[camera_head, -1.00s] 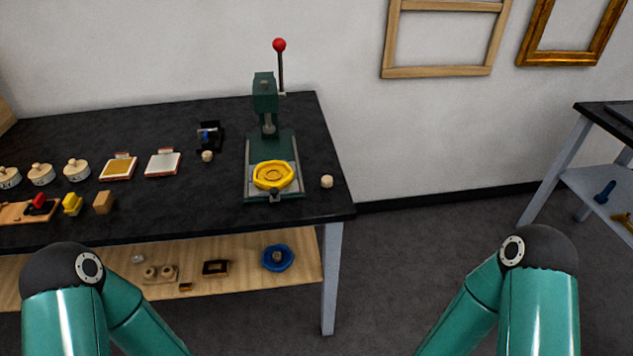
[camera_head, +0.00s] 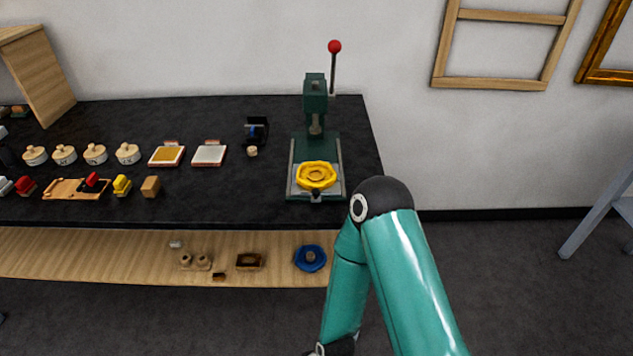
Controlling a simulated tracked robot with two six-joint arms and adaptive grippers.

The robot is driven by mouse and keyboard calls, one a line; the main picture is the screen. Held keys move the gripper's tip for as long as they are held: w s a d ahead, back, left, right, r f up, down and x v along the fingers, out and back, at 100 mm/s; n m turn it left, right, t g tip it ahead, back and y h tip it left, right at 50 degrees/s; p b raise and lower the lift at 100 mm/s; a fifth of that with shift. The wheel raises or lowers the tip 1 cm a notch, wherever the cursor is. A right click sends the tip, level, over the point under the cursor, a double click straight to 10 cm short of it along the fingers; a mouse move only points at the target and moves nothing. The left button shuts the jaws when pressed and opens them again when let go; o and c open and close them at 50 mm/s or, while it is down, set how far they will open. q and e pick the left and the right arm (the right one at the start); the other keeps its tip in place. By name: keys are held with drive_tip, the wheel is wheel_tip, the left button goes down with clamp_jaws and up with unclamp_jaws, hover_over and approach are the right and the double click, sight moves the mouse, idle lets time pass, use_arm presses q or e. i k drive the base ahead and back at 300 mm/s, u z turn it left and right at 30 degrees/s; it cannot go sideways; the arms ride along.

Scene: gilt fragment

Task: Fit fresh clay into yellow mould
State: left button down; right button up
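The yellow mould (camera_head: 316,175), a round, wavy-edged piece, sits on the bed of the green press (camera_head: 315,95) at the right of the black worktop. A small pale lump (camera_head: 252,152) lies by a dark stand, left of the press. I cannot tell whether it is clay. A second pale lump, right of the press in the earlier frame, does not show now; the black elbow of my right arm covers about that spot. My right arm's elbow and links stand in front of the table's right end. Neither gripper is in view, nor is my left arm.
Several lidded pots (camera_head: 95,154), a gold pad (camera_head: 167,155), a white pad (camera_head: 209,154) and small blocks stand along the worktop (camera_head: 220,195). A blue dish-like piece (camera_head: 310,258) lies on the wooden lower shelf (camera_head: 110,255). The press lever has a red knob (camera_head: 334,46).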

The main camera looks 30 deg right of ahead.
sight(320, 175)
drive_tip(key=z, duration=0.2)
drive_tip(key=i, duration=0.2)
drive_tip(key=u, duration=1.85)
drive_tip(key=k, duration=2.55)
drive_tip(key=z, duration=1.05)
drive_tip(key=i, duration=1.05)
drive_tip(key=z, duration=0.05)
